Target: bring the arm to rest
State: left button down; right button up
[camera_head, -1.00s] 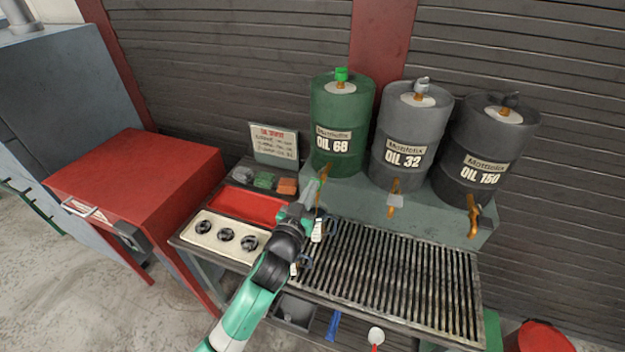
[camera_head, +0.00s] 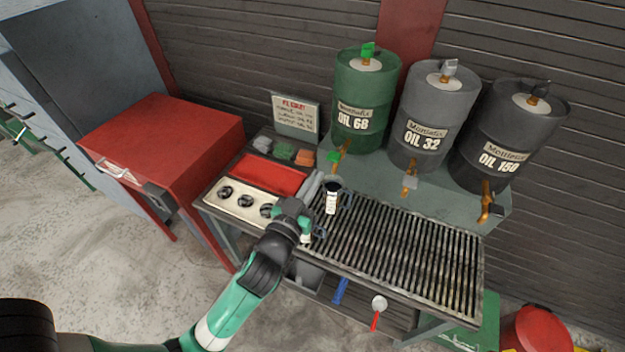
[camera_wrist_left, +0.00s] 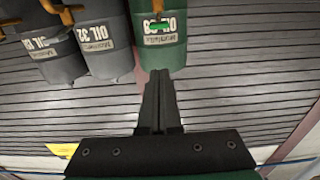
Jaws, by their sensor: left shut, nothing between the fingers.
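My left gripper (camera_head: 311,186) reaches in from the lower left above the bench. Its fingers are together and hold nothing. In the left wrist view the shut fingers (camera_wrist_left: 158,76) point toward the green OIL 68 drum (camera_wrist_left: 160,40). In the head view that drum (camera_head: 365,95) stands at the back, and its brass tap with a green handle (camera_head: 334,157) is beyond the fingertips, apart from them. A jug with a white label (camera_head: 331,203) stands on the slatted grate just right of the gripper. My right gripper is not in view.
The grey OIL 32 drum (camera_head: 422,120) and dark OIL 150 drum (camera_head: 508,130) stand to the right. A slatted grate (camera_head: 400,255) covers the bench's right part. A red tray (camera_head: 268,175) and panel with round black parts (camera_head: 238,204) lie left. A red cabinet (camera_head: 165,140) stands farther left.

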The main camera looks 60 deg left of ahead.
pick_arm(q)
jog(key=shift+s+d, duration=0.25)
jog(key=shift+s, duration=0.15)
